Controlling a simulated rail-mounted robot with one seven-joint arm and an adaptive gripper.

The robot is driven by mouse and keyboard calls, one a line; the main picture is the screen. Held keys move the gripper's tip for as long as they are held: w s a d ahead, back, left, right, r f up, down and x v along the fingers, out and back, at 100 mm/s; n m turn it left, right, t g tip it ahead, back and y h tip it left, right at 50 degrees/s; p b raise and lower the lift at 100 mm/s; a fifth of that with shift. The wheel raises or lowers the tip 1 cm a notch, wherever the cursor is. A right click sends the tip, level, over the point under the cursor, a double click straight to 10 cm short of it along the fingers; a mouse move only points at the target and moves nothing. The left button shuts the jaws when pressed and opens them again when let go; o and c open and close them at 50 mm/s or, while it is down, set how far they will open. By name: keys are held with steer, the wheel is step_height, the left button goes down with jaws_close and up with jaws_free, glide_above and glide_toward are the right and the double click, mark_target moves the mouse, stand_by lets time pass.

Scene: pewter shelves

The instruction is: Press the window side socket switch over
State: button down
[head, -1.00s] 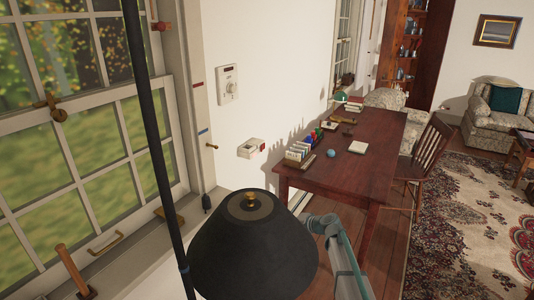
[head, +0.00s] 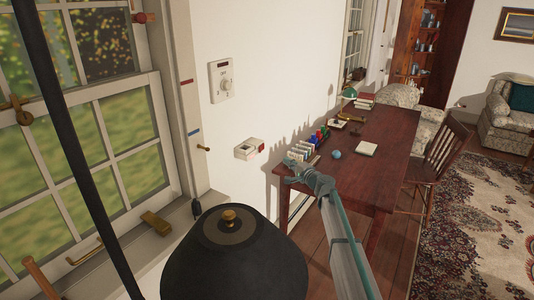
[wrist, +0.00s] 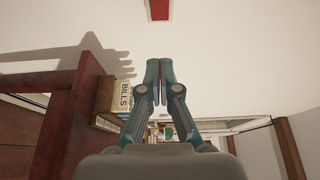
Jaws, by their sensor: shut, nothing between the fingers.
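The socket (head: 246,148) is a small white box on the white wall, between the window and the desk, with a red part at its right end. The single switches on it are too small to tell apart. In the wrist view a red patch (wrist: 158,9) on a pale piece shows at the top edge, probably part of the socket. My gripper (head: 288,165) is to the right of the socket in the head view, over the desk's near end, apart from the socket. In the wrist view its fingertips (wrist: 158,64) are together and empty, below the red patch.
A black lamp shade (head: 232,265) and its dark pole stand in the foreground. The wooden desk (head: 380,150) holds a file rack, books and a blue ball (head: 336,155). A box marked BILLS (wrist: 116,97) is close left of my gripper. A control panel (head: 221,82) is above the socket.

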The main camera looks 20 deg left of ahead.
steer(key=shift+a, duration=0.1)
steer(key=p, duration=0.3)
glide_toward(262, 149)
steer(key=w, duration=0.4)
steer(key=a, duration=0.2)
steer(key=a+p, duration=0.1)
steer(key=a, duration=0.1)
steer(key=shift+s+r, duration=0.3)
steer(key=shift+s, duration=0.05)
steer(key=shift+s+a+f, duration=0.1)
steer(key=shift+s+a, duration=0.05)
steer(key=shift+a, duration=0.45)
steer(key=shift+d+f+t+b, duration=0.2)
steer(key=shift+t+b, duration=0.1)
steer(key=shift+b, duration=0.35)
